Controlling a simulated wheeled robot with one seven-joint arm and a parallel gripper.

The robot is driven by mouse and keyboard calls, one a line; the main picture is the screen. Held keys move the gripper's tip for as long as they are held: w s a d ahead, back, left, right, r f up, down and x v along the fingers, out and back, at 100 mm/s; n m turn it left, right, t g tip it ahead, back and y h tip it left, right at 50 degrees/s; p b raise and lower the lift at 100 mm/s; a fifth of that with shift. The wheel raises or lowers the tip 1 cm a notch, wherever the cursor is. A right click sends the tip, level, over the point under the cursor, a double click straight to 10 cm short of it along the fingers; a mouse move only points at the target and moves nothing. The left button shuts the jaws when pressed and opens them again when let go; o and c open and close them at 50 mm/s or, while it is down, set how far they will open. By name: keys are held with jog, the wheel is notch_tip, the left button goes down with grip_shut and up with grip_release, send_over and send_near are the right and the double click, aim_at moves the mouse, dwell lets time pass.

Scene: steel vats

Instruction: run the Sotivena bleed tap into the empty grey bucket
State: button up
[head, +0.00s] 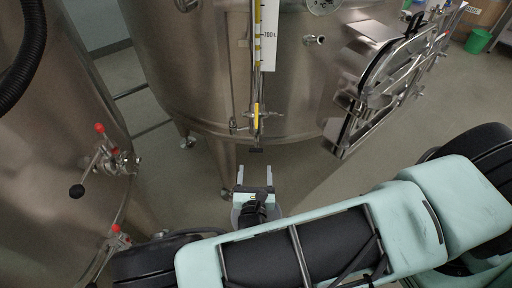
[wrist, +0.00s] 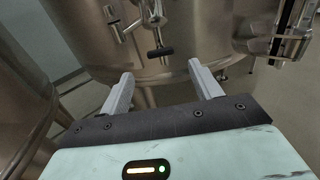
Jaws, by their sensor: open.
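A small steel tap fitting (head: 256,126) sits at the foot of the level gauge on the middle vat. A short black bar-shaped handle (head: 257,150) shows just below it; it also shows in the wrist view (wrist: 160,52). No name is readable, so I cannot tell whether this is the Sotivena tap. My gripper (head: 255,170) is open and empty, just below and in front of the black handle, apart from it. In the wrist view my gripper's fingers (wrist: 161,74) stand apart with the handle beyond the gap. I see no grey bucket in either view.
The level gauge (head: 268,38) runs up the middle vat (head: 190,75). An open hatch door (head: 385,75) juts out at its right. A left vat (head: 60,150) carries red-tipped valves (head: 105,150). A green bucket (head: 477,41) stands far right. Floor below the tap is clear.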

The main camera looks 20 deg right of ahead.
aim_at(256, 152)
jog(key=p+x, duration=0.2)
jog(key=x, duration=0.7)
jog(key=shift+s, duration=0.1)
